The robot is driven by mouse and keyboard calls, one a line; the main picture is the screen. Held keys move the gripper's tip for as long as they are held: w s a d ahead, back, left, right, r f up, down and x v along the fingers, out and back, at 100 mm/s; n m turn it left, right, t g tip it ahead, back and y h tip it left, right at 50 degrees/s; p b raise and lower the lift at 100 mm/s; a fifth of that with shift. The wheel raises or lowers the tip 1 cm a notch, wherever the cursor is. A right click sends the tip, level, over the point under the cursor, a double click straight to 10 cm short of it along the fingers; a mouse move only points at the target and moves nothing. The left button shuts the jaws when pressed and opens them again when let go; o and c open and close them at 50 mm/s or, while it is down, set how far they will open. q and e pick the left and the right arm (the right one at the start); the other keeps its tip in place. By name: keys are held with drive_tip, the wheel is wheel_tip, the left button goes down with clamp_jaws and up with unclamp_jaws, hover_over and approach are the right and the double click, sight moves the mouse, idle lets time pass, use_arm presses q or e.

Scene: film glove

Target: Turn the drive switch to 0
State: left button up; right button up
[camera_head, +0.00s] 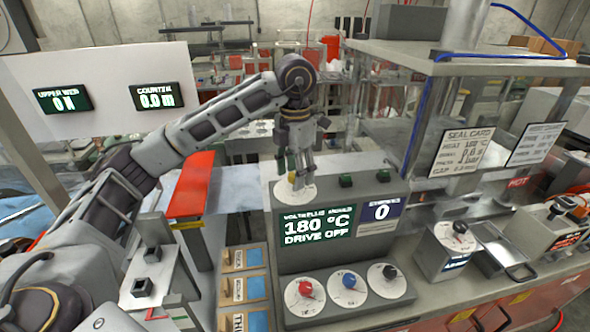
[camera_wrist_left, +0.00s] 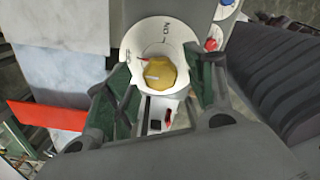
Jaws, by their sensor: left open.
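The drive switch is a yellow knob (camera_wrist_left: 158,74) on a round white dial (camera_wrist_left: 145,42) marked with an "ON"-like label, on top of the grey console (camera_head: 350,195). In the head view its dial (camera_head: 296,192) shows below my left gripper (camera_head: 299,175), which hides part of the knob. My left gripper, also in the left wrist view (camera_wrist_left: 160,88), is open and points down, with one finger on each side of the knob. I cannot tell whether the fingers touch it. The console display (camera_head: 318,228) reads 180 °C and DRIVE OFF. My right gripper is not in view.
Red (camera_head: 305,289), blue (camera_head: 349,281) and black (camera_head: 389,272) knobs sit on the console's front panel. Two dark buttons stand right of the switch. A metal-framed shelf (camera_head: 480,65) rises at the right. A red-orange panel (camera_head: 190,185) lies left of the console.

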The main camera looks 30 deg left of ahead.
use_arm(q)
drive_tip(key=shift+r, duration=0.15)
wheel_tip(320, 180, up, 12)
drive_tip(key=shift+f, duration=0.2)
idle(1.6)
idle(0.8)
